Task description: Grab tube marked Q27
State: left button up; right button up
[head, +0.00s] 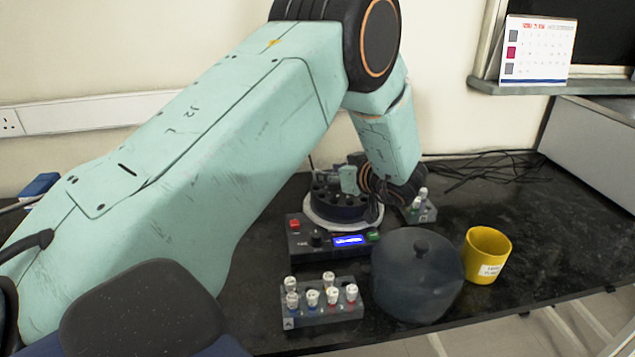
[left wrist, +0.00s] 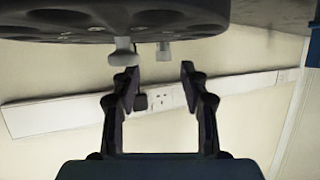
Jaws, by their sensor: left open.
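White-capped tubes (head: 322,297) stand in a front grey rack (head: 325,317) in the head view. More tubes (head: 419,197) stand in a smaller rack (head: 428,213) behind. Their marks are too small to read, so I cannot tell which is Q27. My left gripper (head: 352,177) is over the dark centrifuge rotor (head: 340,206), partly hidden by my arm. In the left wrist view the gripper (left wrist: 160,78) is open and empty, its fingertips apart from two pale caps (left wrist: 124,52) (left wrist: 163,51) that stick out of the rotor (left wrist: 90,26). My right gripper is not seen.
The centrifuge's control panel (head: 333,241) has a lit blue display. A dark translucent lid (head: 417,285) with a knob lies in front of it. A yellow cup (head: 487,256) stands to its right. Black cables (head: 490,167) lie at the back. The right part of the bench is clear.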

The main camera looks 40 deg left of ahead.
aim_at(321, 183)
pick_arm(q)
jog(key=a+f, duration=0.2)
jog(key=a, duration=0.1)
jog(key=shift+a+b, duration=0.1)
jog(key=shift+b, duration=0.2)
jog(key=shift+w+r, duration=0.1)
jog(key=shift+r, duration=0.05)
jog(key=shift+w+a+f, duration=0.2)
jog(key=shift+a+f, duration=0.05)
jog(key=shift+f, duration=0.05)
jog(key=shift+c, duration=1)
jog(key=shift+s+d+r, duration=0.2)
jog(key=shift+d+r, duration=0.05)
jog(key=c, duration=0.4)
jog(key=shift+w+a+f, duration=0.1)
jog(key=shift+a+f, duration=0.05)
jog(key=shift+a, duration=0.05)
jog(key=shift+c, duration=1.1)
